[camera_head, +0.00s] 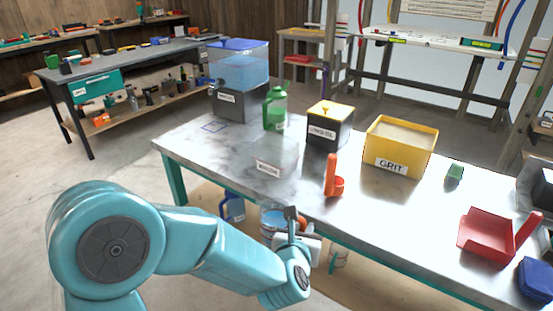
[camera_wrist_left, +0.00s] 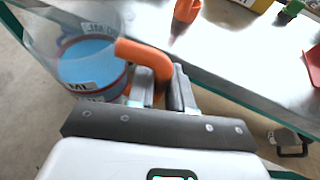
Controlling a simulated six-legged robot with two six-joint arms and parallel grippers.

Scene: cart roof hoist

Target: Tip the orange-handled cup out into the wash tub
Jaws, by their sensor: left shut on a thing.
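My left gripper (camera_head: 291,218) is shut on the orange handle of a clear cup (camera_head: 271,221). In the left wrist view, the jaws (camera_wrist_left: 158,90) close around this handle (camera_wrist_left: 143,55), and the cup (camera_wrist_left: 70,30) shows blue contents and a label ending in "ML". The cup is held in front of the table's near edge, apart from the tabletop, and looks roughly upright. A low clear tub (camera_head: 275,157) with a white label, probably the wash tub, stands on the table beyond the cup. Its label is too small to read surely. My right gripper is not in view.
An orange scoop (camera_head: 333,180) stands at the table's near edge, right of the tub. Behind are a green jug (camera_head: 275,108), a black box (camera_head: 329,128) and a yellow GRIT bin (camera_head: 400,146). A red dustpan (camera_head: 486,234) lies right.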

